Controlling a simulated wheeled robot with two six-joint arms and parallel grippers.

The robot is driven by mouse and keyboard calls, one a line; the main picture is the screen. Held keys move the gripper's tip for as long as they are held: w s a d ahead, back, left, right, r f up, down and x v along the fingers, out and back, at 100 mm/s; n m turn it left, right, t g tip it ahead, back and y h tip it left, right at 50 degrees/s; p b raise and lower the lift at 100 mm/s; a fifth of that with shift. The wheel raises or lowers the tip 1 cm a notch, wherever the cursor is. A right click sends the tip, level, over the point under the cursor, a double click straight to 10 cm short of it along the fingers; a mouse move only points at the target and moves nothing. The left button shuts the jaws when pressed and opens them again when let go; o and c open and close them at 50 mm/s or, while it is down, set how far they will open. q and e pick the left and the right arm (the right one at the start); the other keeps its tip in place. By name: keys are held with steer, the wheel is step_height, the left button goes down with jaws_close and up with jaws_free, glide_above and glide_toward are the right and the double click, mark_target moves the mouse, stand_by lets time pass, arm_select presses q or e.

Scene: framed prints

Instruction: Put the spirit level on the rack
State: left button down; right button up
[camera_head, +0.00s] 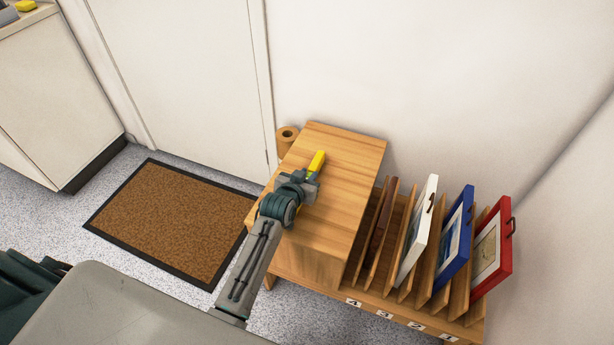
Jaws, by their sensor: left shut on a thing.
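My left gripper (311,178) reaches in over the wooden table top beside the rack and is shut on a yellow bar, which looks like the spirit level (317,160). The level's far end sticks out beyond the fingers; its near part is hidden by the gripper. I cannot tell whether it touches the wood. The wooden rack (375,297) stands to the right, with upright dividers and numbered labels along its front. My right gripper is not in view.
The rack holds a dark brown frame (380,225), a white frame (417,235), a blue frame (453,240) and a red frame (492,250). A brown roll (287,134) stands at the table's back left. The wooden table top (345,150) is otherwise clear. A brown doormat (165,220) lies left.

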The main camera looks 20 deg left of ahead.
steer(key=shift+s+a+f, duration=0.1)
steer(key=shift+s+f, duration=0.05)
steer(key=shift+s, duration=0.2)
arm_select(q)
steer(key=c, duration=1.3)
jaws_free()
steer(key=shift+o, duration=0.2)
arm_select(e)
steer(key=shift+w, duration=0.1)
